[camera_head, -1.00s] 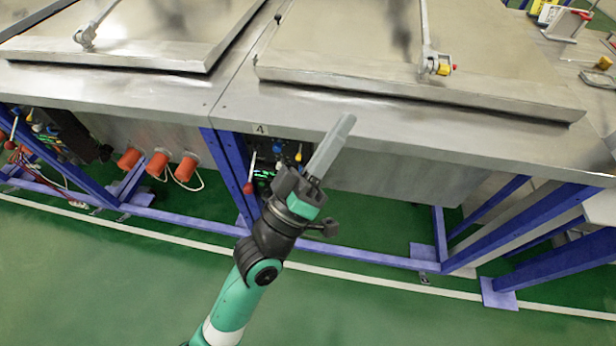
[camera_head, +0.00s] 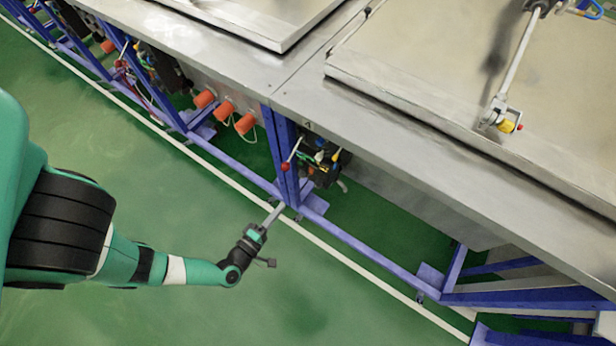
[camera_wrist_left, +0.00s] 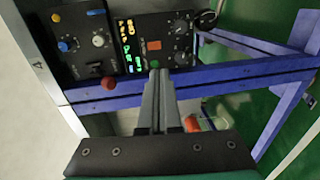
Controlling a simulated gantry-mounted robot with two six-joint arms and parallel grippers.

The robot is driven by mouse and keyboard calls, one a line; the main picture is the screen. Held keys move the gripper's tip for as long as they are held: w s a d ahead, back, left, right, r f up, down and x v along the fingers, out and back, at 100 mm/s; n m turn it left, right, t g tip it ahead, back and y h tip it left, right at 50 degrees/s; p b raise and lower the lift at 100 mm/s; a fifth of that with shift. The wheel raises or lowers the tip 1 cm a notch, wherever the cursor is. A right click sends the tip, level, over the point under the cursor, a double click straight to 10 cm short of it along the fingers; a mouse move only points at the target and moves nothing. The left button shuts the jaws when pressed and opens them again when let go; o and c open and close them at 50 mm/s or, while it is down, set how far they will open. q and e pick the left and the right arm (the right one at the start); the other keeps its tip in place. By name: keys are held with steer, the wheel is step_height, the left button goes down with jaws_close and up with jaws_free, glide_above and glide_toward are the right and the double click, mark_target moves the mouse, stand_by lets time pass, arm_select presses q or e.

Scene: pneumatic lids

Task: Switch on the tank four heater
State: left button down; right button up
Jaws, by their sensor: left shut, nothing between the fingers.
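The tank (camera_head: 400,145) carries a small "4" label (camera_head: 308,124), with its control box (camera_head: 325,165) under the edge beside a blue post. Which part is the heater switch is not certain. My left gripper (camera_head: 281,207) is shut and empty, low in front of the blue frame. In the wrist view its fingertips (camera_wrist_left: 159,72) overlap the controller's lower edge; contact cannot be told. My right gripper is out of view.
A red-knobbed lever (camera_head: 286,167) stands out left of the control box. Its red ball (camera_wrist_left: 109,83) is left of the fingers in the wrist view. Orange round caps (camera_head: 244,123) line the neighbouring tank. The green floor in front is clear.

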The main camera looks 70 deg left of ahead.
arm_select(q)
steer(key=shift+w, duration=0.15)
steer(key=b, duration=0.6)
glide_toward(311, 171)
steer(key=w+a+f, duration=0.2)
steer(key=w+a, duration=0.2)
steer(key=shift+w, duration=0.65)
steer(key=shift+f, duration=0.15)
steer(key=shift+w, duration=0.1)
